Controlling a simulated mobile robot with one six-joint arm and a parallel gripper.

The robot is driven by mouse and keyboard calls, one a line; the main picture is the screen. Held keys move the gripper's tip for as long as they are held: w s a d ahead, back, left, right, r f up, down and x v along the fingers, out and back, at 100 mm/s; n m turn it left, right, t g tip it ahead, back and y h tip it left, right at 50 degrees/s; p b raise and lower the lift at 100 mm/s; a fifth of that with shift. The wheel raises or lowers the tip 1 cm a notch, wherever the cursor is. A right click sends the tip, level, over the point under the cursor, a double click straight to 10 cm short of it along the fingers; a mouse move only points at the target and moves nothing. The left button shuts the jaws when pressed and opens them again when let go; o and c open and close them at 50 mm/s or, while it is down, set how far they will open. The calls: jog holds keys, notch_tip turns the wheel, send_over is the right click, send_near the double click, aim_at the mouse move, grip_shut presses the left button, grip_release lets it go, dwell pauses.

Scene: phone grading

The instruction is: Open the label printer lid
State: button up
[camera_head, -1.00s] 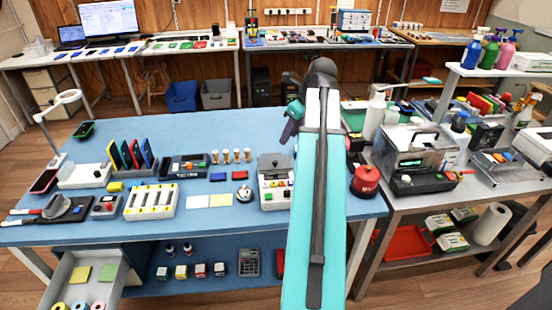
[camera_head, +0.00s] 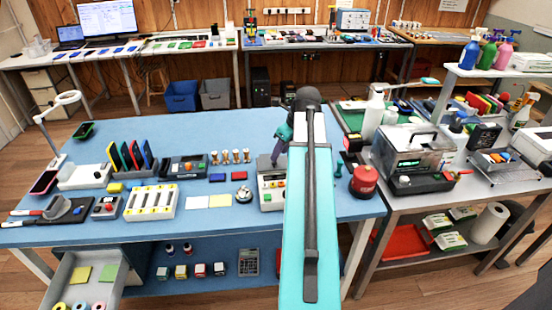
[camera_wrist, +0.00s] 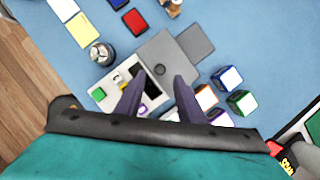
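The label printer (camera_head: 268,193) stands near the right front of the blue table, white-bodied with a grey top section; my arm hides its right side. In the wrist view the printer body (camera_wrist: 104,95) has a green button and a dark opening. Its grey lid (camera_wrist: 160,58) has a dark round spot and looks flat, though I cannot be sure it is fully down. My gripper (camera_wrist: 158,78) is open, its two purple fingers apart over the printer near the lid's edge, with nothing between them. In the head view my gripper (camera_head: 276,154) is just above the printer's back part.
A round metal item (camera_wrist: 102,53) stands close beside the printer. Several coloured cubes (camera_wrist: 229,77) stand on its other side. A dark grey flat pad (camera_wrist: 195,43) lies behind the lid.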

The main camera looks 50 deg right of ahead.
aim_at(277, 169)
jog(key=shift+x, duration=2.4)
grip_shut()
